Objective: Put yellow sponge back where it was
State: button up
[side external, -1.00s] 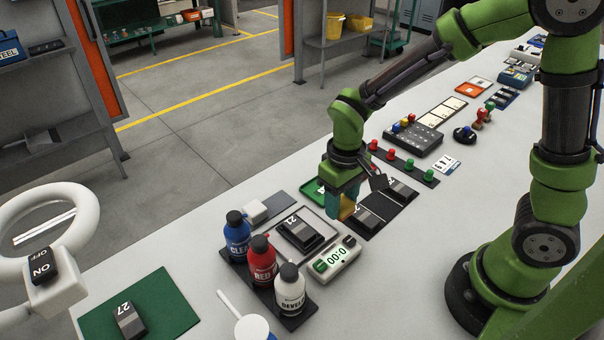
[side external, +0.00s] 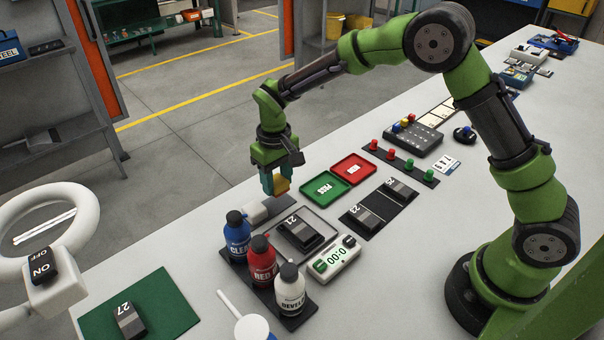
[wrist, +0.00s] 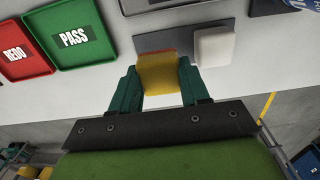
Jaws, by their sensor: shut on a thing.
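The yellow sponge (side external: 281,185) is held between the fingers of my gripper (side external: 274,182), above the table's far edge. In the wrist view the sponge (wrist: 158,75) sits between the two teal fingertips (wrist: 158,85), with a reddish strip along its far side. My gripper is shut on it. A dark grey mat (wrist: 160,40) lies beyond the sponge in the wrist view, partly hidden by it. A white block (wrist: 214,47) sits on the mat's right part; it also shows in the side view (side external: 255,211).
Green PASS (side external: 325,190) and red REDO (side external: 353,168) trays lie right of my gripper. A tray with block 21 (side external: 300,232), several bottles (side external: 262,258) on a dark rack and a timer (side external: 334,259) stand nearer. A dark mat with two numbered blocks (side external: 378,210) lies further right.

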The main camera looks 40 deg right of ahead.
aim_at(278, 180)
jog(key=shift+s+f, duration=0.1)
jog(key=shift+f, duration=1.55)
jog(key=shift+f, duration=0.1)
jog(key=shift+f, duration=0.1)
jog(key=o, duration=1)
